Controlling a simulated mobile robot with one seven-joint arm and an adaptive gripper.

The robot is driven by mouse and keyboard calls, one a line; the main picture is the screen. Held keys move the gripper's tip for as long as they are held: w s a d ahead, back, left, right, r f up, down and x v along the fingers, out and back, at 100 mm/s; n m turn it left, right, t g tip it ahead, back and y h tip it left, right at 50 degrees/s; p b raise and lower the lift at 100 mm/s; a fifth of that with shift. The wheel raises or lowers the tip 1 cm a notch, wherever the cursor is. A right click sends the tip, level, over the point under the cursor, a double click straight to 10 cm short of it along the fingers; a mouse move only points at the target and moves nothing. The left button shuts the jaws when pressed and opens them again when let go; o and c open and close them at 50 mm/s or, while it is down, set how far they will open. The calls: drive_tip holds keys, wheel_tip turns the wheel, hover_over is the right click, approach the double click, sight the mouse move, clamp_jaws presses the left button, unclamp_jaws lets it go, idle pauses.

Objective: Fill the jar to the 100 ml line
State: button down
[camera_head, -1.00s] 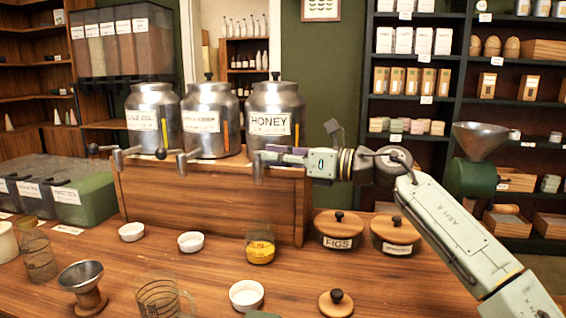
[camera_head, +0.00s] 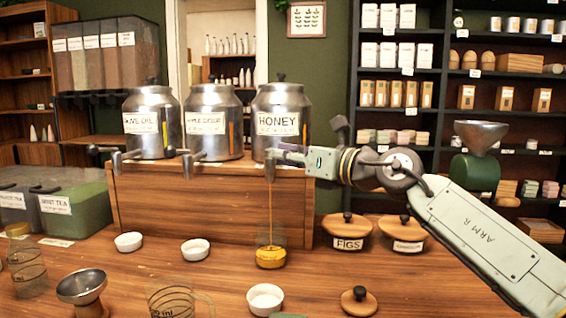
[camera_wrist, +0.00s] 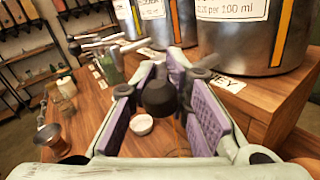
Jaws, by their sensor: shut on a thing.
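The steel honey canister (camera_head: 281,112) stands on a wooden stand, the rightmost of three. My gripper (camera_head: 284,158) is at its tap; in the wrist view my gripper (camera_wrist: 160,98) has the tap's black knob (camera_wrist: 160,97) between its purple pads. It is shut on the tap handle. A thin amber stream of honey (camera_head: 270,205) runs from the spout into the glass jar (camera_head: 271,242) below. Yellow-amber honey shows in the lower part of the jar. The marks on the jar are too small to read, so I cannot tell the level against the 100 ml line.
Two white bowls (camera_head: 195,249) (camera_head: 128,242) stand left of the jar and a third (camera_head: 265,298) in front. Lidded pots (camera_head: 346,231) stand to its right. A metal funnel (camera_head: 81,287) and a glass measuring jug (camera_head: 178,302) are nearer the front left.

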drive_tip(key=shift+d+f+m+t+h, duration=0.1)
drive_tip(key=shift+d+m+t+h, duration=0.05)
drive_tip(key=shift+m+t+h, duration=0.2)
idle(0.3)
drive_tip(key=c, duration=1.8)
unclamp_jaws()
drive_tip(key=shift+d, duration=0.15)
drive_tip(key=shift+c, duration=0.2)
drive_tip(key=shift+o, duration=0.7)
drive_tip(key=shift+s+a, duration=0.1)
drive_tip(key=shift+a, duration=0.1)
drive_tip(key=shift+d, duration=0.1)
drive_tip(key=v, duration=1.2)
